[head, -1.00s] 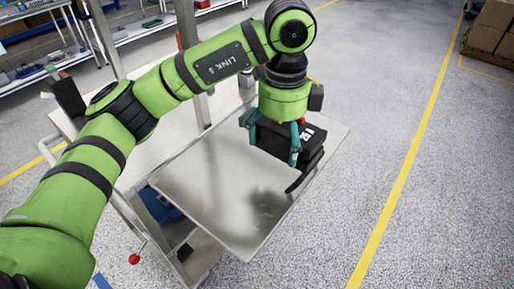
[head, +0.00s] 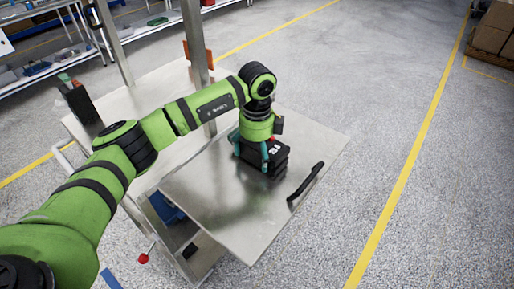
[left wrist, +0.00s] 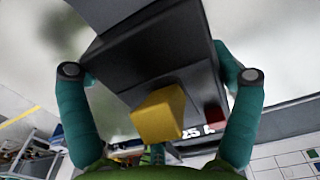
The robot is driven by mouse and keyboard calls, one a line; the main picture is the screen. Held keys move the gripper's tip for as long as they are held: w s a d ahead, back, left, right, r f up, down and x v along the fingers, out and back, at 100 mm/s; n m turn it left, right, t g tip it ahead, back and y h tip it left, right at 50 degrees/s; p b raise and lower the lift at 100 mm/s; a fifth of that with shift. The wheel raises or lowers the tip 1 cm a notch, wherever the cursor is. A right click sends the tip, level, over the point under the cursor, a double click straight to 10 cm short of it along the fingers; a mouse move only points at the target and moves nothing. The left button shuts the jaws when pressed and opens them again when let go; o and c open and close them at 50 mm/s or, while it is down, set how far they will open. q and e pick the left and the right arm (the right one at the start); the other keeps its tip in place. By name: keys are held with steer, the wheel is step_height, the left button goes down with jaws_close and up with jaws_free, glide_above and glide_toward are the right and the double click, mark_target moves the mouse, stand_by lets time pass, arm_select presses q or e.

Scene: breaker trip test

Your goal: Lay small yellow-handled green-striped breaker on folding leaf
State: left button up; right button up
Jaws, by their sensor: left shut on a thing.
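My left gripper (head: 251,154) is shut on a black breaker (head: 268,162). In the left wrist view, the breaker (left wrist: 150,65) sits between my two teal fingers and shows a yellow handle (left wrist: 160,115), a red button and a "25 A" marking. I cannot make out a green stripe. The folding leaf (head: 225,205) is the bare steel panel on the cart's near right side. The breaker is over the leaf's far middle part, low and roughly level; I cannot tell whether it touches. My right gripper is not in view.
A steel post (head: 193,60) rises behind my left arm. Another black device (head: 82,103) stands at the cart's left. A red-knobbed lever (head: 143,258) sticks out below. The leaf's front is clear.

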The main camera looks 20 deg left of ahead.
arm_select(q)
steer(key=shift+f, duration=0.1)
steer(key=shift+f, duration=0.1)
steer(key=shift+d+f, duration=0.1)
steer(key=o, duration=1.4)
